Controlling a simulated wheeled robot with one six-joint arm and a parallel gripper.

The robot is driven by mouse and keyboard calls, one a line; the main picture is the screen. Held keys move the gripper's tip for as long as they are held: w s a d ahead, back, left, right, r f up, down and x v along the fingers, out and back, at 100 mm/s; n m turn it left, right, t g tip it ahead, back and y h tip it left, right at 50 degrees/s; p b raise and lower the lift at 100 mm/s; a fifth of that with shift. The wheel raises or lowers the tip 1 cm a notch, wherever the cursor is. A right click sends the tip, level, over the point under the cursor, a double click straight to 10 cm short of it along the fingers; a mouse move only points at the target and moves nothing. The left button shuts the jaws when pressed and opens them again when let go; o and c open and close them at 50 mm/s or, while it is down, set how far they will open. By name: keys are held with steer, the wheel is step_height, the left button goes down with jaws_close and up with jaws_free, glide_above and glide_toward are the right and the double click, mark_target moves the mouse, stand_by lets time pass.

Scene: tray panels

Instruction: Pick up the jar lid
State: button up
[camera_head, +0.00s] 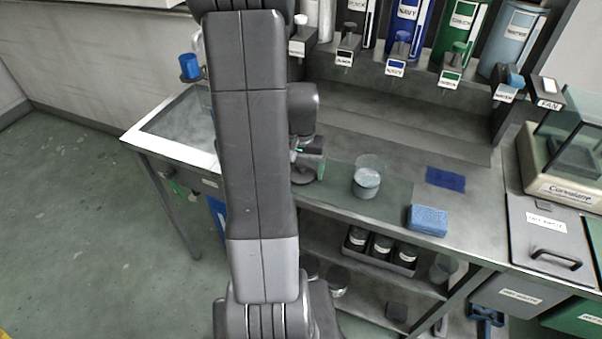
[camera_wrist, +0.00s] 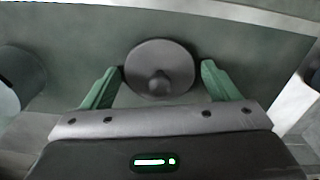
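The jar lid (camera_wrist: 158,55) is a dark grey disc with a round knob, lying on the green-grey mat in the wrist view. My gripper (camera_wrist: 161,69) is open, its green fingers on either side of the lid's near part. My arm hides much of that area.
A clear jar with grey contents (camera_head: 367,184) stands to the right of the gripper. A blue sponge (camera_head: 428,220) and a dark blue cloth (camera_head: 445,179) lie further right. Labelled dispensers (camera_head: 405,30) line the back. The mat (camera_head: 340,194) between gripper and jar is clear.

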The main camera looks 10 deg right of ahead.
steer(key=c, duration=0.7)
